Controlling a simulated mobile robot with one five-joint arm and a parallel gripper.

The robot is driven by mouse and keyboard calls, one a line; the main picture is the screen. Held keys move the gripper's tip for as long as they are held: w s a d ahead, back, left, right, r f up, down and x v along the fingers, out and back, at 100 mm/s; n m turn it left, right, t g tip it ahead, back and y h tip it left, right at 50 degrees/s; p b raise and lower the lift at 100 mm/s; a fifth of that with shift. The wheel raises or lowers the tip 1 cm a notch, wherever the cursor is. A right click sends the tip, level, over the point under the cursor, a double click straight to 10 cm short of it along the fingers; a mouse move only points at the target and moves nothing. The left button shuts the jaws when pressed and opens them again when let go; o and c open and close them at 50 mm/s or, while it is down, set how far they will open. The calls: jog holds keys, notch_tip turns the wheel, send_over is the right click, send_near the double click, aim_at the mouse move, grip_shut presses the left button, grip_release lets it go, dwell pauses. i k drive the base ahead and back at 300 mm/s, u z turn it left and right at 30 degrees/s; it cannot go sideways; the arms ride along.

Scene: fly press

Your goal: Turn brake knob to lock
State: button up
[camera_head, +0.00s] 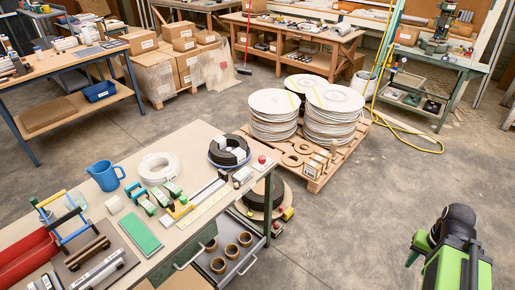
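I cannot make out a brake knob for certain in this view. A small green machine like a press (440,30) stands on a bench at the far right back, too small to show any knob. A small red round piece (262,159) sits near the far right corner of the near workbench (212,212); I cannot tell what it is. A green and black part of my arm (457,250) shows at the bottom right, over the floor and apart from the benches. My gripper's fingers do not show.
A pallet (318,178) with stacks of round discs (335,96) stands mid-floor. An open drawer (225,262) holding several rings sticks out below the near bench. A yellow hose (425,150) lies at the right. Bare floor (380,215) lies between pallet and arm.

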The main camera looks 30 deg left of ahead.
aim_at(262, 159)
jog(key=u, duration=0.8)
jog(key=i, duration=1.15)
jog(key=u, duration=0.65)
jog(key=k, duration=0.75)
jog(key=u, duration=0.2)
jog(key=i, duration=0.8)
jog(key=z, duration=0.05)
